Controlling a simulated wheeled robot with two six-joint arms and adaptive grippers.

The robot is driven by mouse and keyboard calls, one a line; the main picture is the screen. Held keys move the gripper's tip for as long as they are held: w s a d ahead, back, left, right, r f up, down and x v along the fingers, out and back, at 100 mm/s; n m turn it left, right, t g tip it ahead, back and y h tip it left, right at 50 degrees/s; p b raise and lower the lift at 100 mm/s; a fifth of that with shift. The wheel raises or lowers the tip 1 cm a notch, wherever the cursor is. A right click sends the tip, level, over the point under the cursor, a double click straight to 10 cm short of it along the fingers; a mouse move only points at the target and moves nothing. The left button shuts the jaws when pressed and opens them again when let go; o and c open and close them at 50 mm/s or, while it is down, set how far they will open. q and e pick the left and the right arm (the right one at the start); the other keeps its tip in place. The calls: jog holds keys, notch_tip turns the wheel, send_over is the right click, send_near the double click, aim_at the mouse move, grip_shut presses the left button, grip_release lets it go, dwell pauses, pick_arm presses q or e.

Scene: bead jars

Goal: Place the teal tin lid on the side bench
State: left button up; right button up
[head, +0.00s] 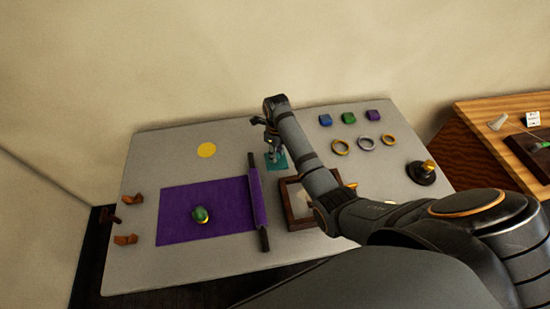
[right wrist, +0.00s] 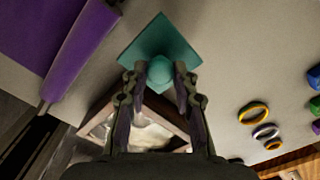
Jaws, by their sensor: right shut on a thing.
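The teal tin lid (head: 282,162) is a flat square with a round knob. In the head view it shows just below my right gripper (head: 272,146), over the back middle of the grey table. In the right wrist view, the fingers of my right gripper (right wrist: 160,75) are shut on the knob of the lid (right wrist: 145,47). I cannot tell whether the lid touches the table. The side bench (head: 505,104) has a striped wooden top and stands at the right, apart from the table. My left gripper is not in view.
On the grey table (head: 225,270) are a purple mat (head: 175,222) with a green and yellow object, a rolled end, a brown-framed tray (head: 293,212), rings, coloured blocks and a black stand (head: 420,176). The bench holds a dark board (head: 522,155), a white block and a pale object.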

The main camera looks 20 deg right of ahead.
jog(key=shift+w+d+f, duration=0.1)
jog(key=shift+w+f, duration=0.25)
jog(key=shift+f, duration=0.15)
jog(key=shift+w+f, duration=0.35)
jog(key=shift+f, duration=0.1)
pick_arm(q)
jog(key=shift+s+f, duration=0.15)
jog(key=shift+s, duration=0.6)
pick_arm(e)
jog(key=shift+w+f, duration=0.1)
jog(key=shift+f, duration=1.6)
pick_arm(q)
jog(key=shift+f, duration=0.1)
pick_arm(e)
jog(key=shift+f, duration=0.1)
jog(key=o, duration=0.9)
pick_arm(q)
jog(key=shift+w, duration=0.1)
pick_arm(e)
jog(key=shift+o, duration=0.2)
jog(key=shift+r, duration=0.45)
pick_arm(q)
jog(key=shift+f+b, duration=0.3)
jog(key=shift+b, duration=0.2)
pick_arm(e)
notch_tip(320, 180, up, 11)
jog(key=shift+r, duration=0.2)
